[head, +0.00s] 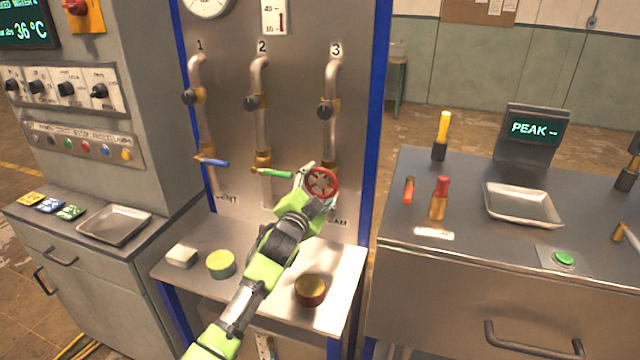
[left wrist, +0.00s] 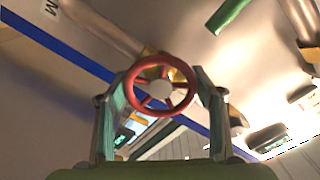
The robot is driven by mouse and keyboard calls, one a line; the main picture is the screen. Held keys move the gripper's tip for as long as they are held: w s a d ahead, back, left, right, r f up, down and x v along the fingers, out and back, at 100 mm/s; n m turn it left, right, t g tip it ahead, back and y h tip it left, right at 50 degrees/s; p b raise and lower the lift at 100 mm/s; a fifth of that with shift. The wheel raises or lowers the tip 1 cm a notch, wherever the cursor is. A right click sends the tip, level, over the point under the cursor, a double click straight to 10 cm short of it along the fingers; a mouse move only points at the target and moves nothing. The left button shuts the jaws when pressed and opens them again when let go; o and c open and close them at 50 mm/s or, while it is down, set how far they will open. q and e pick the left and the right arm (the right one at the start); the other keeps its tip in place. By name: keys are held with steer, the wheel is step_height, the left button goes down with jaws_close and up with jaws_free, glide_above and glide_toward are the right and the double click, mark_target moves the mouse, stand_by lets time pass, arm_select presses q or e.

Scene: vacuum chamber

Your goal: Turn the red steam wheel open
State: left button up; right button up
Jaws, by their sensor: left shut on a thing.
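The red steam wheel (head: 322,182) sits on the lower end of pipe 3 on the upright metal panel. My left gripper (head: 312,184) is at the wheel, coming from the front left. In the left wrist view the red wheel (left wrist: 160,90) fills the space between the two fingers (left wrist: 160,100), one on each side of its rim. The gripper is shut on the wheel. The wheel's stem and the label below it are partly hidden by the gripper. My right gripper does not show.
A green-handled valve (head: 272,173) is just left of the wheel, and a blue-handled valve (head: 212,162) is farther left. A shelf (head: 240,290) below holds a white block (head: 181,256), a green-sided round tin (head: 221,264) and a red-sided one (head: 310,290). A workbench (head: 460,270) stands at right.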

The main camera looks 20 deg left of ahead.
arm_select(q)
steer(key=n, duration=0.6)
steer(key=shift+d+f+p, duration=0.15)
steer(key=shift+p, duration=0.25)
steer(key=n+p, duration=0.1)
steer(key=n, duration=0.5)
steer(key=shift+d, duration=0.15)
steer(key=o, duration=1.1)
steer(key=shift+s, duration=0.15)
steer(key=s, duration=1.1)
steer(key=shift+s+a, duration=0.25)
steer(key=shift+s, duration=0.15)
